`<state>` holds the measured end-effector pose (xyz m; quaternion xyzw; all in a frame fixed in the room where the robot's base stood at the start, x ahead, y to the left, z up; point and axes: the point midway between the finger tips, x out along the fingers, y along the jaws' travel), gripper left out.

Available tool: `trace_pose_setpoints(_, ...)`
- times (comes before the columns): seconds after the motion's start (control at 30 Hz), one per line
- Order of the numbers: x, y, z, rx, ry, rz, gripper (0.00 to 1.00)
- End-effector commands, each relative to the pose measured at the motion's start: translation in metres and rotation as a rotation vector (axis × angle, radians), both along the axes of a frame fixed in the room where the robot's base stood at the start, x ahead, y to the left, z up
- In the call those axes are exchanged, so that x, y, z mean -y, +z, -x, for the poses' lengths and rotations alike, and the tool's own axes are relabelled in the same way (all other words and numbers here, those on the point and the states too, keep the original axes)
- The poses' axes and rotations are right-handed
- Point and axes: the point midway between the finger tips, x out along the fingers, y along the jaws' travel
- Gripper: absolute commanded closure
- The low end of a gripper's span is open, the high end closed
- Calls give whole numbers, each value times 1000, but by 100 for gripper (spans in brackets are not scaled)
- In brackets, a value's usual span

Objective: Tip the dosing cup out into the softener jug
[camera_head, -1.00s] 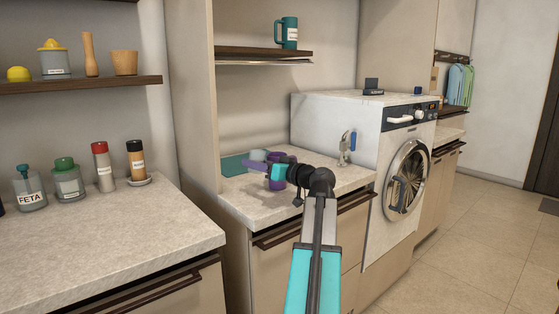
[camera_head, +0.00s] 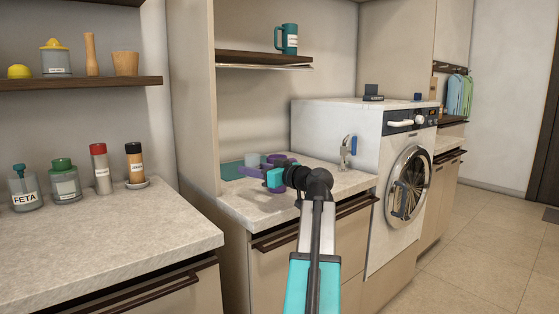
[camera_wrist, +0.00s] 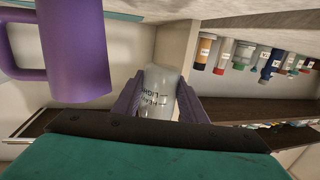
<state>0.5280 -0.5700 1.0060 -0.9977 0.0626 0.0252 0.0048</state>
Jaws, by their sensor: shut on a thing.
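My gripper (camera_wrist: 158,98) has purple fingers and is shut on a pale grey cup with dark lettering (camera_wrist: 160,90), which I take for the dosing cup. In the head view the pale cup (camera_head: 252,160) shows above the laundry counter, beside my gripper (camera_head: 250,171). A purple jug with a handle (camera_wrist: 75,55) fills the upper left of the wrist view, beside the cup and apart from it. In the head view the jug (camera_head: 278,160) is partly hidden behind my wrist. The wrist picture appears upside down. The cup's contents and the jug's inside are not visible.
A silver and blue tool (camera_head: 347,149) stands at the counter's right, next to the washing machine (camera_head: 335,134). A shelf (camera_head: 262,58) with a teal mug (camera_head: 287,39) hangs above.

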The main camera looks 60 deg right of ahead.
Motion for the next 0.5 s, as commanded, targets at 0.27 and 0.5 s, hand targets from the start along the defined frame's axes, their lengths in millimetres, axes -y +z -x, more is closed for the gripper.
trace_pose_setpoints(0.27, 0, 0, 0, 0, 0, 3, 84)
trace_pose_setpoints(0.5, 0, 6, 0, 0, 0, 3, 84)
